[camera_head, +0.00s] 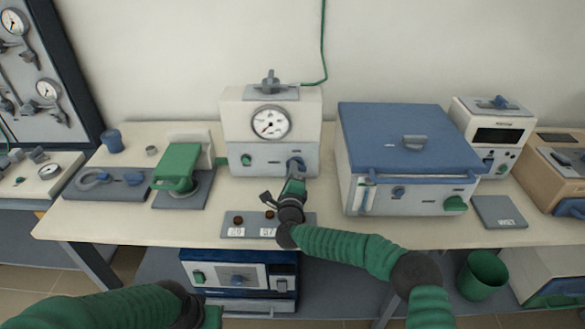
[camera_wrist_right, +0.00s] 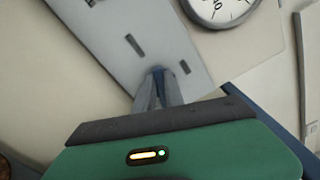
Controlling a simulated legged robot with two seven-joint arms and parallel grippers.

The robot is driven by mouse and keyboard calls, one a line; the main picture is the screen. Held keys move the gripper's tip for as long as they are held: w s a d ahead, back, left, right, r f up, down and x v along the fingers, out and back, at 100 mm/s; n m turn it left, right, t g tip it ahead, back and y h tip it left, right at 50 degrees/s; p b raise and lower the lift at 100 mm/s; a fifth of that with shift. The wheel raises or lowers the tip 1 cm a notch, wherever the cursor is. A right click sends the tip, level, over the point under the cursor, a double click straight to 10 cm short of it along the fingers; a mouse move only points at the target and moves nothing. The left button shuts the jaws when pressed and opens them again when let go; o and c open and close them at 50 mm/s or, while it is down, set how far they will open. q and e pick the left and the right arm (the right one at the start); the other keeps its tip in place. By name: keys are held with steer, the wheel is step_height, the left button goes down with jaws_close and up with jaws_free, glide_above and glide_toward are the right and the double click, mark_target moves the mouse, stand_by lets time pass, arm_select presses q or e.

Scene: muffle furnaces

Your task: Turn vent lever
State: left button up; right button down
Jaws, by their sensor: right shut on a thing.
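The white unit with a round gauge (camera_head: 270,123) stands at the back of the bench. My right gripper (camera_head: 294,175) reaches up to this lever. In the right wrist view the two grey fingers (camera_wrist_right: 158,92) are shut on the small blue lever, which they mostly hide. Which fitting is the vent lever cannot be read from labels. Only the edge of my left gripper's green body (camera_head: 212,317) shows at the bottom; its fingers are out of frame.
A blue-lidded furnace (camera_head: 405,140) stands close on the right of the gauge unit. A green clamp-like device (camera_head: 176,167) sits on the left. A low grey plate with dark buttons (camera_head: 247,230) lies under my right wrist. A green bin (camera_head: 482,275) stands below.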

steer(key=shift+a+f+n, duration=0.15)
steer(key=shift+n, duration=0.5)
steer(key=shift+a+f+n, duration=0.1)
steer(key=shift+n, duration=0.55)
steer(key=shift+s, duration=0.1)
steer(key=shift+f, duration=0.2)
steer(key=c, duration=1.4)
jaws_free()
steer(key=shift+r, duration=0.1)
steer(key=shift+c, duration=0.2)
steer(key=shift+p, duration=0.3)
steer(key=shift+r, duration=0.1)
steer(key=shift+s, duration=0.4)
steer(key=s+p, duration=0.1)
steer(key=s, duration=1.5)
